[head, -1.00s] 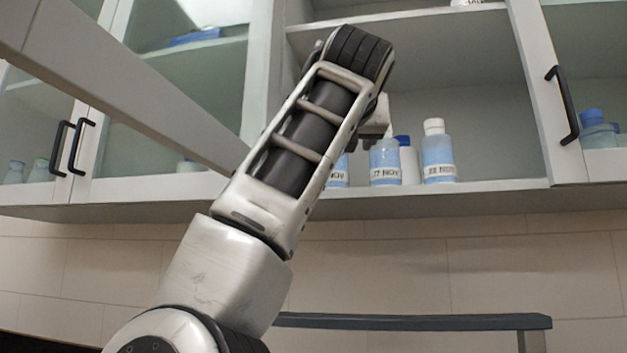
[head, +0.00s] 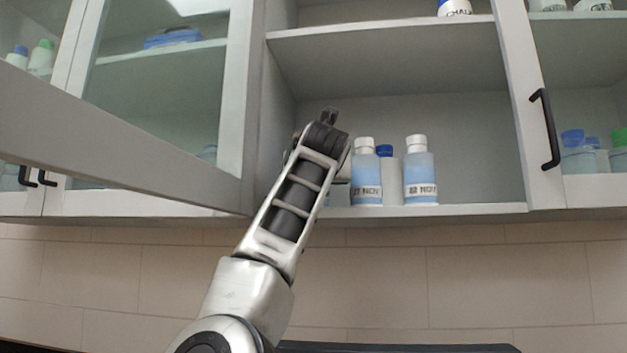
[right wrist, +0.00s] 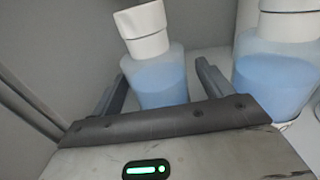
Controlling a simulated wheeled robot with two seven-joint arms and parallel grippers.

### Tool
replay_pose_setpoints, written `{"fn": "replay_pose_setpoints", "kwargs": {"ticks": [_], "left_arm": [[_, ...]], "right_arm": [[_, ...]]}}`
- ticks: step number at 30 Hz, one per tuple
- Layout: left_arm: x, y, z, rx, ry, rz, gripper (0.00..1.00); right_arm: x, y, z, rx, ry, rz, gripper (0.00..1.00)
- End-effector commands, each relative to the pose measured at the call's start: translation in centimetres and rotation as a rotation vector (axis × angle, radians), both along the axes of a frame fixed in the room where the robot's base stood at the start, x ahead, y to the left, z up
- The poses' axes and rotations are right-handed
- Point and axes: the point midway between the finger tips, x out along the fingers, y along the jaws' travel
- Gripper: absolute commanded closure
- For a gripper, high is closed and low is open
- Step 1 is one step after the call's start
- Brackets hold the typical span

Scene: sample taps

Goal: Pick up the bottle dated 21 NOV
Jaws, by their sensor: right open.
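My right gripper (right wrist: 160,75) is open in the right wrist view, with a white-capped bottle of blue liquid (right wrist: 162,80) between and just beyond its fingers. That bottle's label is hidden there. In the head view my arm covers most of the leftmost shelf spot, and the gripper's fingers are hidden. Right of the arm stand two white-capped blue bottles with NOV labels: one (head: 366,172) seems to read 27 NOV, the other (head: 420,172) has an unclear day number. No label clearly reads 21 NOV. My left gripper is not in view.
A blue-capped white bottle (head: 386,172) stands behind the two labelled bottles. The shelf (head: 480,209) is free to their right. An open cabinet door (head: 110,150) reaches in at the left. A second bottle (right wrist: 277,70) is close right of my gripper in the right wrist view.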

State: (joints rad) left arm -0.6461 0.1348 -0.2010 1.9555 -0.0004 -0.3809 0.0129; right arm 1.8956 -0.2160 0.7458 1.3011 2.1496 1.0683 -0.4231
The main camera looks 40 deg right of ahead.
Motion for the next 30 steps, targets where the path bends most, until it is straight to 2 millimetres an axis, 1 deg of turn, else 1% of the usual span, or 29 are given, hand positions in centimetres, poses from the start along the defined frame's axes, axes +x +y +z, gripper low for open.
{"fn": "replay_pose_setpoints", "kwargs": {"ticks": [7, 8, 9, 11, 12, 13, 14, 24, 26, 29, 30], "left_arm": [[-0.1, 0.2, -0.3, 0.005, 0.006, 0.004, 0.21], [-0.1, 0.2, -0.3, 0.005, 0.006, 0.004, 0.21], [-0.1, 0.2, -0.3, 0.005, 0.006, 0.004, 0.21], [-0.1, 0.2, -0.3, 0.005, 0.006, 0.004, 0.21], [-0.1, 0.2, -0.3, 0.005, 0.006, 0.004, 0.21], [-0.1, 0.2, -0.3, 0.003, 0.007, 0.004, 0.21], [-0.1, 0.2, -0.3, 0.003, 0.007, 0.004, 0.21], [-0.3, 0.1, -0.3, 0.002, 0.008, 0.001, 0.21], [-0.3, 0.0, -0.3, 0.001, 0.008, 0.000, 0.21], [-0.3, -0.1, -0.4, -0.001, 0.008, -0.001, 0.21], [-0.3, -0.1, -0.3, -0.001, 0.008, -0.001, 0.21]], "right_arm": [[0.2, -0.1, -0.1, -0.001, -0.001, 0.001, 0.21], [0.2, -0.1, -0.1, -0.001, -0.001, 0.001, 0.27], [0.2, -0.1, -0.1, -0.001, -0.001, 0.001, 0.38], [0.2, -0.1, -0.1, -0.001, -0.001, 0.001, 0.55], [0.2, -0.1, -0.1, -0.001, -0.001, 0.001, 0.66], [0.2, -0.1, -0.1, -0.001, -0.001, 0.001, 0.74], [0.2, -0.1, -0.1, -0.001, -0.001, 0.001, 0.76], [0.1, -0.1, 0.3, -0.002, -0.002, 0.000, 0.76], [0.1, -0.1, 0.6, -0.002, -0.003, 0.000, 0.76], [0.0, -0.1, 1.6, -0.003, -0.004, -0.001, 0.76], [0.0, -0.1, 2.2, -0.003, -0.004, 0.000, 0.76]]}}
